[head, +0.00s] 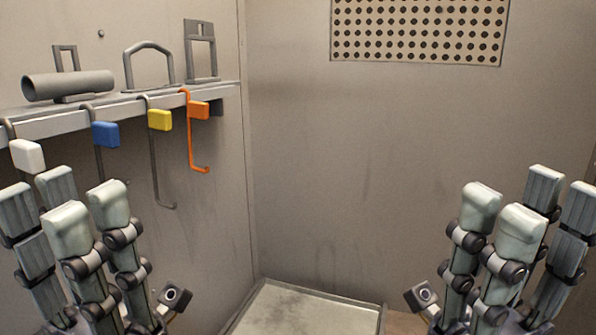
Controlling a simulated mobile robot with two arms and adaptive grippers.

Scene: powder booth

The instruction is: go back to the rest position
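My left gripper (62,212) is at the lower left, fingers pointing up and spread, with nothing seen between them. My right gripper (527,212) is at the lower right in a similar pose, also open and empty. Both appear in front of the booth, apart from each other, with a wide gap between them. The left gripper overlaps the left wall below the hooks in the picture. Its distance from that wall cannot be told.
A shelf (50,124) on the left wall carries grey metal parts. Hooks with white (27,156), blue (105,134), yellow (159,120) and orange (198,109) tags hang from its edge. A perforated panel (420,59) is on the back wall. A shallow tray (305,312) lies below, between the grippers.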

